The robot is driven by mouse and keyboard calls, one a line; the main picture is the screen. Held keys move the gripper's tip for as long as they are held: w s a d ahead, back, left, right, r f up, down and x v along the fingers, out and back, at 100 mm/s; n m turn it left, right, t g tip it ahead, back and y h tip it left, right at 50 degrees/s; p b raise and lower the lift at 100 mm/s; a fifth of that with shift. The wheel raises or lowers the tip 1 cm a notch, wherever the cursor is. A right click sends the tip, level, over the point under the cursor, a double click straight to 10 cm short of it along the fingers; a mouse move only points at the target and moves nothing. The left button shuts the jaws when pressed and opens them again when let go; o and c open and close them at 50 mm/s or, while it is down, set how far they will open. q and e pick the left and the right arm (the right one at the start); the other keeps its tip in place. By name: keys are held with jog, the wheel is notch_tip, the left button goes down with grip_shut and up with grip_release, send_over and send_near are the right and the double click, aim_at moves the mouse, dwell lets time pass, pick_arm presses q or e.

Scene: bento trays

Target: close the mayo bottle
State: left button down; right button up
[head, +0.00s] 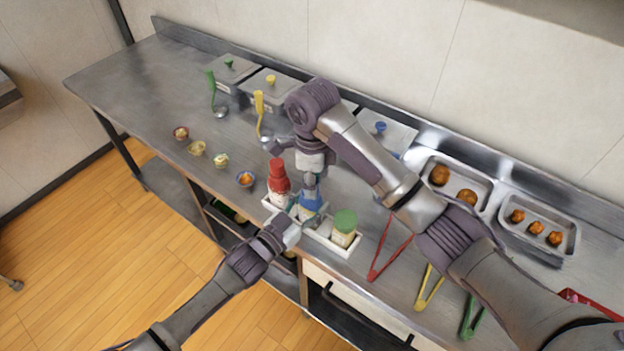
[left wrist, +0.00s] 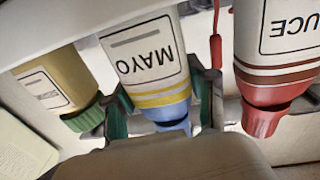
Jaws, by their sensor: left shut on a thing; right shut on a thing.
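The mayo bottle (left wrist: 150,60) has a white body, a yellow band and a blue top (left wrist: 175,124); it looks inverted in the left wrist view. In the head view its blue part (head: 311,206) shows in the white holder, partly hidden by my grippers. My left gripper (head: 290,232) reaches in from the front and is shut on the bottle; its fingers (left wrist: 162,108) lie on either side of it in the left wrist view. My right gripper (head: 311,182) points down from above and is shut at the blue cap. Whether the cap is fully seated is hidden.
In the white holder (head: 325,243), a red-capped sauce bottle (head: 279,180) and a green-capped bottle (head: 344,228) stand close on either side. Red tongs (head: 385,258) lie right of it. Small bowls (head: 245,179) sit to the left. Food trays (head: 540,225) are at right.

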jog(key=m, duration=0.4)
jog(key=o, duration=0.7)
jog(key=shift+o, duration=0.2)
jog(key=shift+r, duration=2.25)
jog(key=shift+n, duration=0.3)
jog(key=shift+c, duration=0.3)
